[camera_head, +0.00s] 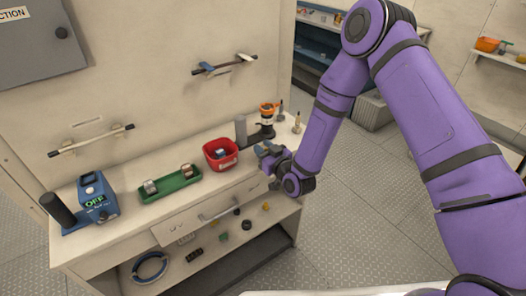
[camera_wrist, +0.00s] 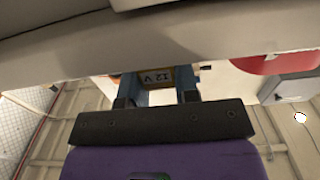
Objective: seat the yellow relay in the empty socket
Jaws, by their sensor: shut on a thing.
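My gripper (camera_head: 266,152) is at the right end of the workbench, just right of the red bin. In the wrist view its two blue fingers (camera_wrist: 157,85) are shut on a small block with a yellowish face marked "12 V", which looks like the yellow relay (camera_wrist: 158,78). The mark reads upside down there, and a pale surface hides part of the block. In the head view the fingers hide the block. I cannot make out the empty socket in either view.
The red bin (camera_head: 221,154), green tray (camera_head: 170,187) and blue device reading OFF (camera_head: 97,198) stand on the bench (camera_head: 130,220). A grey cylinder (camera_head: 240,130) and an orange-topped item (camera_head: 267,113) are behind my gripper. Small parts lie on the lower shelf (camera_head: 215,262). Floor to the right is clear.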

